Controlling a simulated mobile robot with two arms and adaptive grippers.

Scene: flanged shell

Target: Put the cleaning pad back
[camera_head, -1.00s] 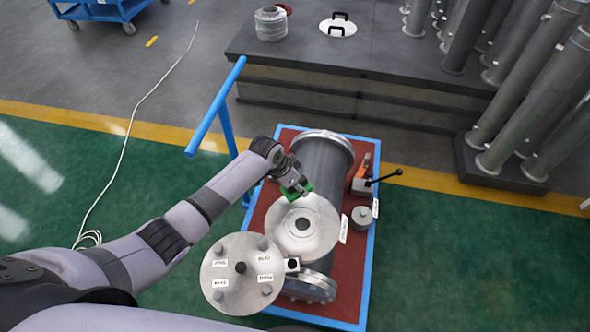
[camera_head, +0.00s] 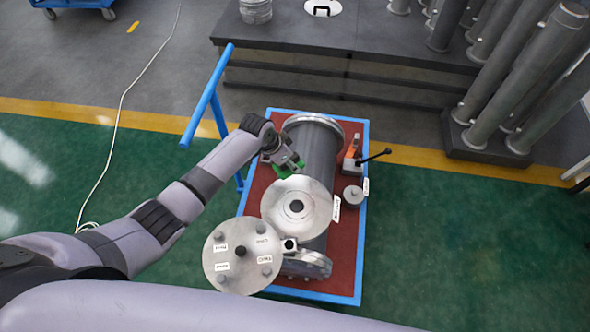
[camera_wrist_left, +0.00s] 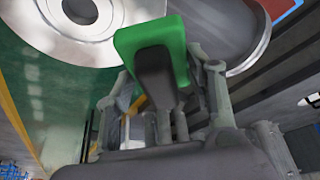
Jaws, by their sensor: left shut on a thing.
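The cleaning pad is green with a dark grip; it shows in the left wrist view (camera_wrist_left: 178,42) and, partly hidden by the fingers, in the head view (camera_head: 283,172). My left gripper (camera_head: 292,164) is shut on it, just above the back edge of the shell's round flange (camera_head: 278,213). In the left wrist view the pad is between the fingers, with the flange behind it at the top left. I cannot tell whether the pad touches the metal. My right gripper is not in view.
The shell (camera_head: 316,147) lies on a red cart with a blue rim (camera_head: 363,230) and blue handle (camera_head: 207,95). An opened round cover (camera_head: 240,275) is in front. A small weight-like part (camera_head: 353,196) and a black lever (camera_head: 375,156) sit at right. Pipes stand at upper right.

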